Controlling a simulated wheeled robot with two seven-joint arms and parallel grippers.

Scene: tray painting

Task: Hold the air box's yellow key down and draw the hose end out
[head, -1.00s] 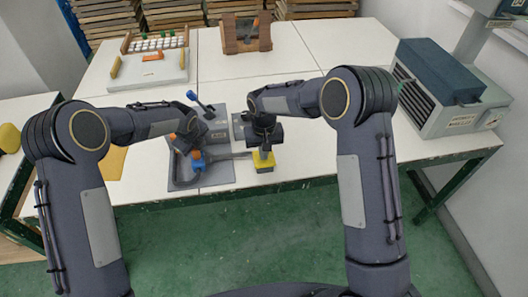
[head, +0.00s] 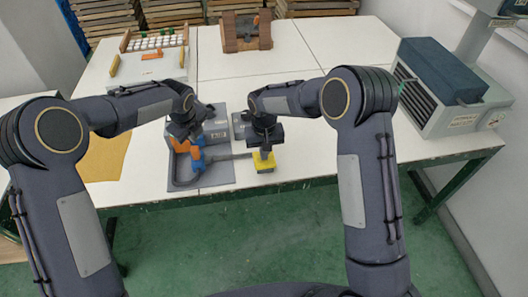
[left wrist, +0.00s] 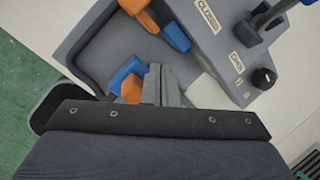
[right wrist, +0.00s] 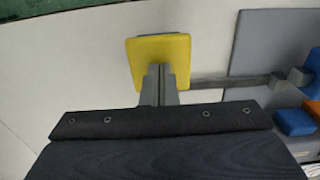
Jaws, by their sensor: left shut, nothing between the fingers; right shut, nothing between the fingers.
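The yellow key (head: 263,167) is a square pad at the end of a grey bar, right of the air box (head: 222,139). My right gripper (right wrist: 160,72) is shut, its tips over the pad and seemingly touching it. My left gripper (left wrist: 155,75) is shut and empty above the box's grey tray (left wrist: 92,45). Beside its fingertips is a blue and orange piece (left wrist: 128,74). Another blue and orange piece (left wrist: 170,30) lies further up. In the head view they show as blue and orange parts (head: 197,162) below my left gripper. Which is the hose end I cannot tell.
A lever (left wrist: 265,22) stands on the box by the CLOSED and OPEN labels, near a black knob (left wrist: 264,78). A grey machine (head: 450,95) stands at the table's right. A white board (head: 150,68) and a brown wooden stand (head: 246,42) are at the back.

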